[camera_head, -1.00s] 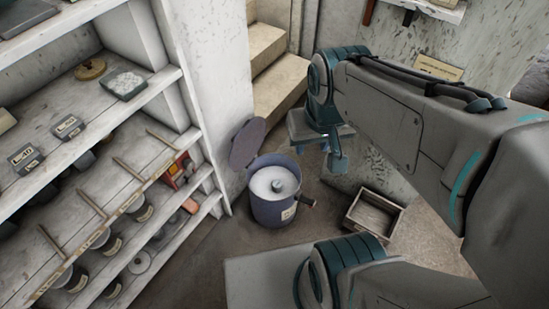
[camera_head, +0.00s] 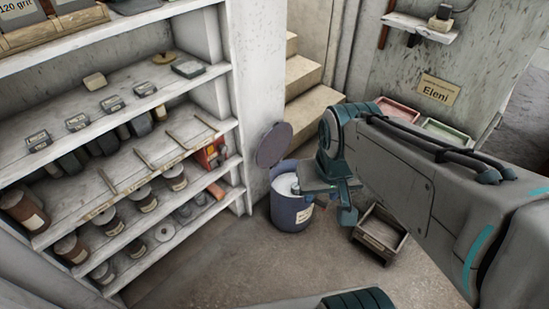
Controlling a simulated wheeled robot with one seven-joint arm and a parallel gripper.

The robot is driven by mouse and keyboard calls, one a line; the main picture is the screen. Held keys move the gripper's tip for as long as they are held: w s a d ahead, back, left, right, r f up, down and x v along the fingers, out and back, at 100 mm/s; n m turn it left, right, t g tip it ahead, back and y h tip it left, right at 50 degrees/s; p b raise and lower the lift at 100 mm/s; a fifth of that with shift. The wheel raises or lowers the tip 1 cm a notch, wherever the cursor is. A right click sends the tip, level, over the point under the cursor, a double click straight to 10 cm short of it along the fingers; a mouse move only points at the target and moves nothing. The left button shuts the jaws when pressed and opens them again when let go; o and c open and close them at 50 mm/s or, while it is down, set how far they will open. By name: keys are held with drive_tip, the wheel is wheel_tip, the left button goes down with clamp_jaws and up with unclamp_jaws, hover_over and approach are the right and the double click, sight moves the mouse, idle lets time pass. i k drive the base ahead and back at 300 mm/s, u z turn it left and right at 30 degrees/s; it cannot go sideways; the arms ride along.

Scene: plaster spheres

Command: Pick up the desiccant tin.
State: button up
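I cannot tell which thing is the desiccant tin, as the small labels are not readable. Several dark labelled tins or jars stand on the lower shelves at the left, among them a front one (camera_head: 24,210), one further right (camera_head: 143,198) and one below (camera_head: 103,273). My gripper (camera_head: 340,208) hangs in the middle, pointing down, in front of the right side of a blue-grey bin (camera_head: 290,213). It holds nothing that I can see; whether its fingers are apart is unclear. The bin is open, with white matter inside, and my gripper covers part of it.
The white shelf unit (camera_head: 240,90) fills the left. The bin's lid (camera_head: 274,145) stands tilted up at its back left. A wooden crate (camera_head: 380,235) sits on the floor right of the bin. Steps (camera_head: 300,103) rise behind. The floor (camera_head: 225,265) before the shelves is clear.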

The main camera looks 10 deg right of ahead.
sight(295, 188)
drive_tip(key=u, duration=0.7)
drive_tip(key=i, duration=1.3)
drive_tip(key=z, duration=0.75)
drive_tip(key=i, duration=0.45)
drive_tip(key=z, duration=0.55)
